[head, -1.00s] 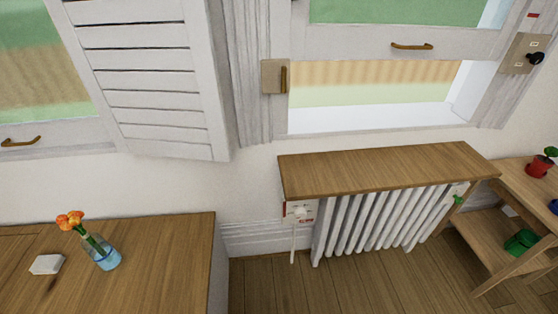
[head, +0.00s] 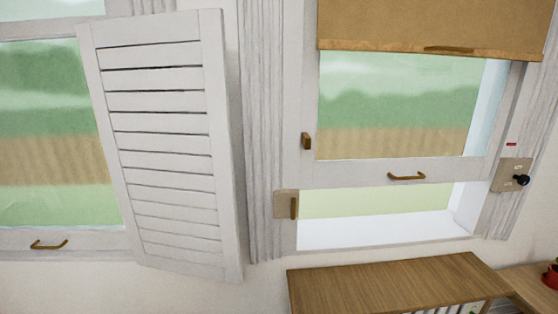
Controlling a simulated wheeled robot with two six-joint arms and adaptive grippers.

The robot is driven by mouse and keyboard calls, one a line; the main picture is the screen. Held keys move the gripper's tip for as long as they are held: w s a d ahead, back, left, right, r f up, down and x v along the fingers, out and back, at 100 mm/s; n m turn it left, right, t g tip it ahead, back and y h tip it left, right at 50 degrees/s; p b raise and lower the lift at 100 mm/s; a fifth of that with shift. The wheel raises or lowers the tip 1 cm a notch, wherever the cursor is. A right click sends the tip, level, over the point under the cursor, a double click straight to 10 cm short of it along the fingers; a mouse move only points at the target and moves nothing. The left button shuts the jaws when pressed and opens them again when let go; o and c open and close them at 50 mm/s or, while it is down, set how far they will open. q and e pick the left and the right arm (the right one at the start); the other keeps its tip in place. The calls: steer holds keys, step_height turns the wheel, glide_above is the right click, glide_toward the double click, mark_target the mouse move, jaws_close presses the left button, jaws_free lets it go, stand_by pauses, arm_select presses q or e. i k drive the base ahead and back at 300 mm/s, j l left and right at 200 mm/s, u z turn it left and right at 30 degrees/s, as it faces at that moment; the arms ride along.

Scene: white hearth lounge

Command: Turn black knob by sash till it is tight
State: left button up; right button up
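The black knob (head: 521,180) sticks out from a beige plate (head: 508,174) on the right side of the window frame, beside the sash. The sash (head: 375,172) is raised, with an open gap below it. A brass handle (head: 406,176) sits on its bottom rail. Whether the knob is tight cannot be told from here. Neither of my grippers shows in the head view.
A second beige plate with a brass lever (head: 287,204) is on the left side of the frame. A tan blind (head: 430,28) hangs over the window top. A louvred shutter (head: 165,150) stands at left. A wooden shelf (head: 390,283) is below the window.

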mark_target(522, 180)
steer(key=z, duration=1.5)
